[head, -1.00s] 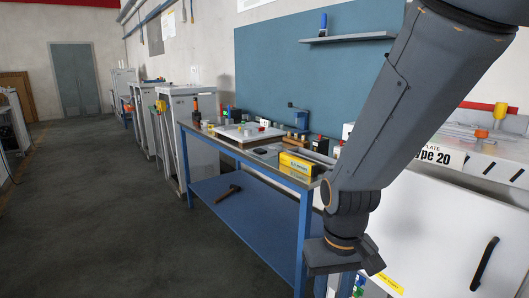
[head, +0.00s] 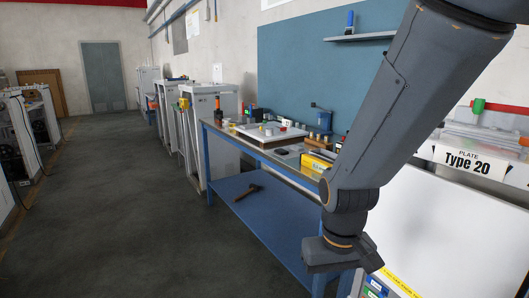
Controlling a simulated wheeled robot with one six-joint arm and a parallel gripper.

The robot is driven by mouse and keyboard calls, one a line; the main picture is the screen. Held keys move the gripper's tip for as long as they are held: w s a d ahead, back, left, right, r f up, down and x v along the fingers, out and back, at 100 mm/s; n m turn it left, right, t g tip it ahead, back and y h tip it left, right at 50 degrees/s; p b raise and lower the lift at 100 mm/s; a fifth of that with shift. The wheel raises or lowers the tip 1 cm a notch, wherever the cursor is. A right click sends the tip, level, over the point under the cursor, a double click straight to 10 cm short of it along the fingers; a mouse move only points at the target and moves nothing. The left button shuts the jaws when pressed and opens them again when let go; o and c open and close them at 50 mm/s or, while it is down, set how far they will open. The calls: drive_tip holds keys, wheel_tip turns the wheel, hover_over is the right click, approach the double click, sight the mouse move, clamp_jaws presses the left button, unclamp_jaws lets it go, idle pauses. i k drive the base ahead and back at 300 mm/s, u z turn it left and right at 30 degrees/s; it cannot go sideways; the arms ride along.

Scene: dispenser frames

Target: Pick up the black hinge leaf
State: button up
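I cannot make out a black hinge leaf for certain in the head view. A small dark flat item (head: 287,151) lies on the blue workbench (head: 212,127), near its front edge, but it is too small to identify. The end of my arm, with my gripper (head: 340,256), hangs at the lower middle right, in front of the bench's right end. Its fingers cannot be made out, so I cannot tell whether it is open or shut. My arm hides the right end of the bench.
A white board (head: 262,138) with small parts and a yellow box (head: 317,162) are on the bench. A hammer (head: 248,194) lies on its lower shelf. A white cabinet (head: 440,225) stands at right, with a "Type 20" plate (head: 474,162). The floor (head: 110,220) at left is clear.

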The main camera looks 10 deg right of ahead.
sight(282, 151)
drive_tip(key=u, duration=0.8)
drive_tip(key=i, duration=2.5)
drive_tip(key=z, duration=1.15)
drive_tip(key=i, duration=0.75)
drive_tip(key=z, duration=0.7)
